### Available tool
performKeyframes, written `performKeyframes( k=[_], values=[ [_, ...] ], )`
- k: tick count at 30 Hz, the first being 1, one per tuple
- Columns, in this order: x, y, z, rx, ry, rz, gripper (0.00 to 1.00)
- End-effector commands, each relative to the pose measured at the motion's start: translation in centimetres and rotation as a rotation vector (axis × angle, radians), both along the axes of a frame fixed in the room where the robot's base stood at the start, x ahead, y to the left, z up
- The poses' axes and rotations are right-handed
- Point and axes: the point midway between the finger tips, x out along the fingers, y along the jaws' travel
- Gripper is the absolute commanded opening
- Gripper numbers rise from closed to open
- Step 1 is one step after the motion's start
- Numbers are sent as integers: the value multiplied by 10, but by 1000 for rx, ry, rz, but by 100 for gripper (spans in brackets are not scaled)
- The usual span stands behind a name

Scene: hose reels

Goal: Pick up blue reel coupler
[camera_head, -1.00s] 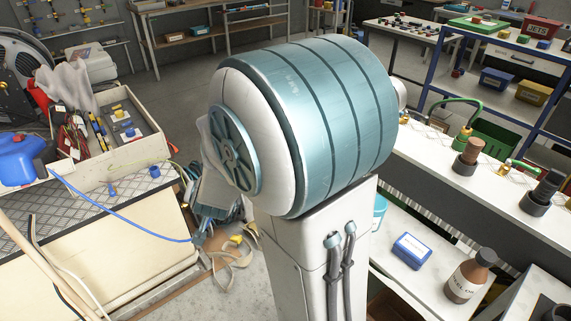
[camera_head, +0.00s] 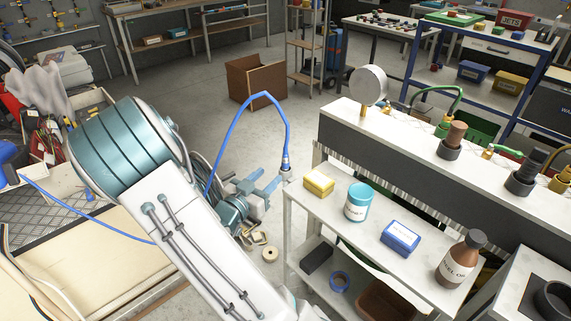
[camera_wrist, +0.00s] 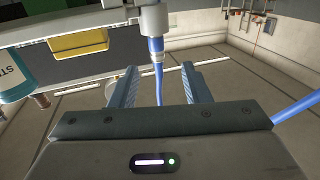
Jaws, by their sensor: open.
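The blue reel coupler (camera_head: 286,161) is a pale metallic fitting on the end of a blue hose (camera_head: 263,95), at the left corner of the white shelf unit. The hose arches up from it and down to the left, behind my arm. My gripper (camera_head: 271,176) is open and empty, just left of and slightly below the coupler. In the wrist view my two ribbed blue-grey fingers (camera_wrist: 159,69) stand apart. The coupler (camera_wrist: 154,22) shows beyond the fingertips at top centre. Its blue hose (camera_wrist: 157,75) appears in the gap between them; I cannot tell its depth.
A yellow box (camera_head: 319,184), a teal can (camera_head: 358,201), a blue box (camera_head: 400,238) and a brown bottle (camera_head: 460,260) stand on the shelf right of the coupler. A dark bench panel (camera_head: 400,160) rises behind them. A cardboard box (camera_head: 256,80) sits on open floor beyond.

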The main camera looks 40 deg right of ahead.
Motion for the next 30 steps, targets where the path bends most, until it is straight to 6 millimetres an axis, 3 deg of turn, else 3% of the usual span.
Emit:
performKeyframes(
  k=[3,11,21,30],
  values=[
    [7,-21,0,0,1,-3,43],
    [13,-41,0,2,1,0,43],
    [24,-84,-2,2,2,0,43],
    [26,-88,-2,3,1,2,43]
  ],
)
